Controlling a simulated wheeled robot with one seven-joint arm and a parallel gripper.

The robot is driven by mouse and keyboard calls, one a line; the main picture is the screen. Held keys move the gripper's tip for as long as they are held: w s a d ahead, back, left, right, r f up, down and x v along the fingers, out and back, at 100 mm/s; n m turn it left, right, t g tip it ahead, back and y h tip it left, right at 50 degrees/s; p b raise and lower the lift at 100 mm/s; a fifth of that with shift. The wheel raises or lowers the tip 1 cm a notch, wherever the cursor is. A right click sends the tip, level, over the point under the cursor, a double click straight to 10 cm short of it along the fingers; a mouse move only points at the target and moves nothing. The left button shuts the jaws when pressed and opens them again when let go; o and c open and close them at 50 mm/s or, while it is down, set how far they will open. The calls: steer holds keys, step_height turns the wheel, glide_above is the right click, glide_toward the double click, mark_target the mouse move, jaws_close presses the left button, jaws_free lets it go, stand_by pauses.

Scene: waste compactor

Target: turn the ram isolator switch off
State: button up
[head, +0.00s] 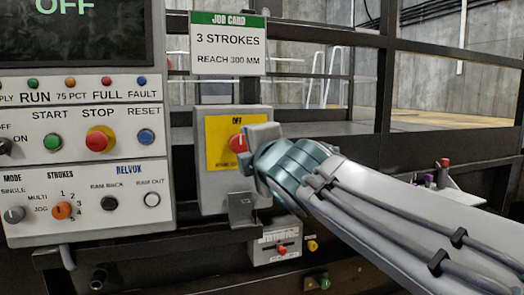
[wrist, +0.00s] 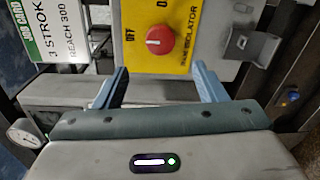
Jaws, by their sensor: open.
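The ram isolator switch is a round red knob (head: 238,143) on a yellow plate (head: 221,130) marked OFF at its top, on a grey box. In the wrist view the red knob (wrist: 159,40) shows on its yellow plate (wrist: 187,58), with OFF to its left. A small pale mark shows on the knob, but I cannot tell clearly which way it points. My gripper (head: 258,150) is at the right of the knob in the head view and hides part of the plate. In the wrist view my gripper (wrist: 158,82) is open and empty, its fingers apart below the knob, not touching it.
A job card (head: 228,43) stands above the switch box. A control panel (head: 80,150) with buttons and selectors is at the left. A metal bracket (head: 242,209) juts out below the plate, and a small box with a red lever (head: 282,250) sits lower.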

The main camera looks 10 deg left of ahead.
steer(key=v, duration=0.3)
stand_by(0.4)
steer(key=d+f+m+g+h+p, duration=0.45)
steer(key=d+f+m+h, duration=0.45)
steer(key=d+f+m, duration=0.8)
steer(key=s+d+f+m+g+p, duration=0.1)
steer(key=s+d+f+m+g, duration=0.2)
steer(key=s+d+f+m, duration=0.1)
steer(key=s+d+f+m+g+p, duration=0.1)
steer(key=s+d+f+m+g, duration=0.3)
steer(key=s+f, duration=0.5)
steer(key=s+d+m, duration=0.1)
steer(key=s+d, duration=0.1)
steer(key=shift+d+f, duration=0.25)
steer(key=shift+d, duration=0.05)
